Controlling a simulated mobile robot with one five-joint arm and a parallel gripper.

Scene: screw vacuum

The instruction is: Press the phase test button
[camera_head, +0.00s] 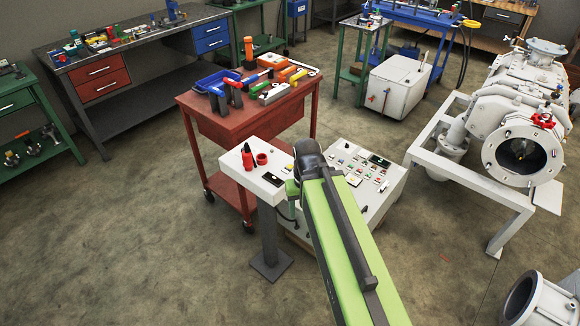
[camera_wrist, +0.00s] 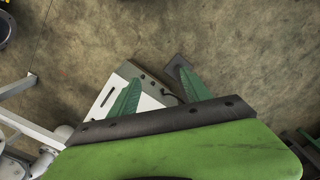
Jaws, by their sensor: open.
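A pale control panel (camera_head: 376,205) with a sloped face stands in the middle of the head view. Its face carries several small coloured buttons (camera_head: 359,168) and dark displays. Which one is the phase test button I cannot tell; the labels are too small. My arm hides the panel's left part. My gripper (camera_head: 293,188) is mostly hidden behind my arm, at the panel's left edge. In the wrist view my gripper (camera_wrist: 160,74) shows two green fingers spread apart with nothing between them. A pale box side (camera_wrist: 105,100) shows beyond the left finger.
A white stand (camera_head: 263,178) with a red cup and dark tool adjoins the panel on the left. A red tool cart (camera_head: 240,120) stands behind. A white frame (camera_head: 470,178) with vacuum machinery is at right. The floor at left front is clear.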

